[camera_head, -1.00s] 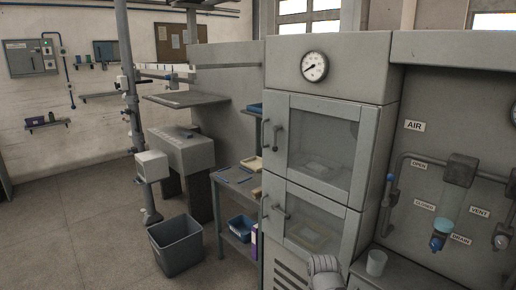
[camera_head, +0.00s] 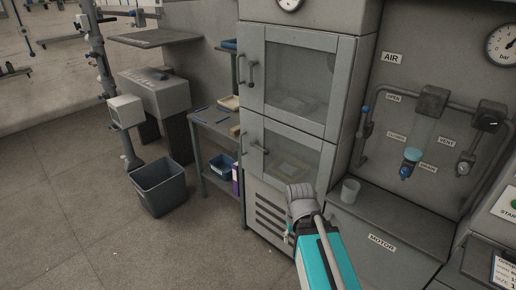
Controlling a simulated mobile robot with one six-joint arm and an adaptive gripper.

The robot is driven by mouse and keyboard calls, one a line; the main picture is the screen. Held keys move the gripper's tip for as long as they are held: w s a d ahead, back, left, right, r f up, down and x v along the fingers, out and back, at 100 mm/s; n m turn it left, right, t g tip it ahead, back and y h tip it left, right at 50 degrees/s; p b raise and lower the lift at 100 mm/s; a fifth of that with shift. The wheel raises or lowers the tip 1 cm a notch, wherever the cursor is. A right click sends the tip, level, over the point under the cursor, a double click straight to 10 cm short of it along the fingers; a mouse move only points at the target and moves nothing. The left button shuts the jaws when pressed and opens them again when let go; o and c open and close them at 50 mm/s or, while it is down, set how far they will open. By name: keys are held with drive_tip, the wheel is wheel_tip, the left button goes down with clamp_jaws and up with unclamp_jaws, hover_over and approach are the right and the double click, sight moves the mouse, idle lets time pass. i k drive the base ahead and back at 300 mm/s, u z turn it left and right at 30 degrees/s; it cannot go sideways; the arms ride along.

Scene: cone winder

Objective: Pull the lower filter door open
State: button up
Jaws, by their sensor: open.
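The lower filter door (camera_head: 308,149) is a grey-framed glass door low on the cabinet, and it looks shut. A dark upright handle (camera_head: 243,141) shows at its left edge, with a second dark piece beside it over the glass. A pale flat panel shows through the glass. The upper filter door (camera_head: 345,75) above it also looks shut. My arm, with a grey joint and a teal link, rises from the bottom of the picture in front of the vents below the lower door. I cannot make out my gripper's fingers.
A grey bin (camera_head: 158,188) stands on the floor left of the cabinet. A small table (camera_head: 207,124) stands close to the cabinet's left side. The floor (camera_head: 105,235) in front of the bin is clear.

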sight(254, 125)
drive_tip(key=u, duration=0.3)
drive_tip(key=i, duration=1.25)
drive_tip(key=z, duration=0.05)
